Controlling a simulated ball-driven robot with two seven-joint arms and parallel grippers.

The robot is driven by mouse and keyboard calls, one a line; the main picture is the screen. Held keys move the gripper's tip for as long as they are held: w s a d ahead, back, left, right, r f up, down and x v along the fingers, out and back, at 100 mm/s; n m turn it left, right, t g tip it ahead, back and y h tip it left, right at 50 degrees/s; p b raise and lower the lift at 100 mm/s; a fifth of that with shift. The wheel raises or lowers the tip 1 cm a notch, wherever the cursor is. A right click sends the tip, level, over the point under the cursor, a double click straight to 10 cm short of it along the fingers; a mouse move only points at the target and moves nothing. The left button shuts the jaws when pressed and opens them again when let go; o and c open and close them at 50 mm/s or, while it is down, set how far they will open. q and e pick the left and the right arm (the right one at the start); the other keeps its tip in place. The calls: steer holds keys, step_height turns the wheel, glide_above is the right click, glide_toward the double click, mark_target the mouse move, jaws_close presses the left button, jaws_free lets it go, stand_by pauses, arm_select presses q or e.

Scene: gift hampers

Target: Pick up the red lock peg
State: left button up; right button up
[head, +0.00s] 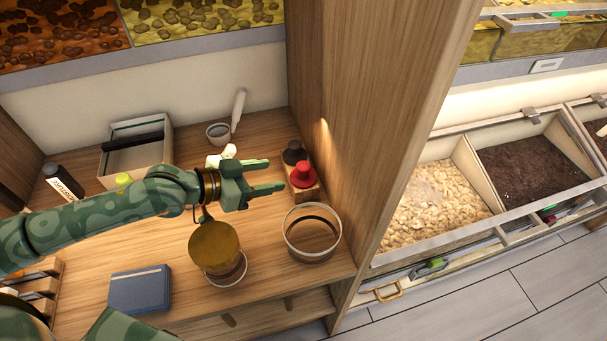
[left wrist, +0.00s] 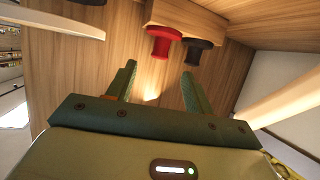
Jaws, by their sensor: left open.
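The red lock peg (head: 303,175) stands in a small wooden block (head: 304,194) against the right wall of the shelf. It is a short red spool with a wide top. A black peg (head: 293,152) stands just behind it in the same block. My left gripper (head: 277,175) is open and empty, just left of the red peg, with its fingers pointing at it. In the left wrist view the red peg (left wrist: 164,42) is a little beyond the fingertips (left wrist: 159,72), apart from them. The black peg (left wrist: 198,48) is beside it. My right gripper is not in view.
A glass jar (head: 312,252) stands in front of the block. A jar with a brown lid (head: 214,248) is below my left wrist.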

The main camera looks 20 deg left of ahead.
mark_target(298, 169)
arm_select(q)
steer(key=b+x, duration=0.1)
steer(key=x, duration=0.4)
steer(key=shift+w+f, duration=0.1)
steer(key=shift+f, duration=0.05)
steer(key=b+x, duration=0.2)
steer(key=x, duration=0.3)
steer(key=shift+w+d, duration=0.1)
steer(key=shift+w, duration=0.1)
steer(key=shift+s+r, duration=0.1)
steer(key=shift+r, duration=0.15)
steer(key=c, duration=1.1)
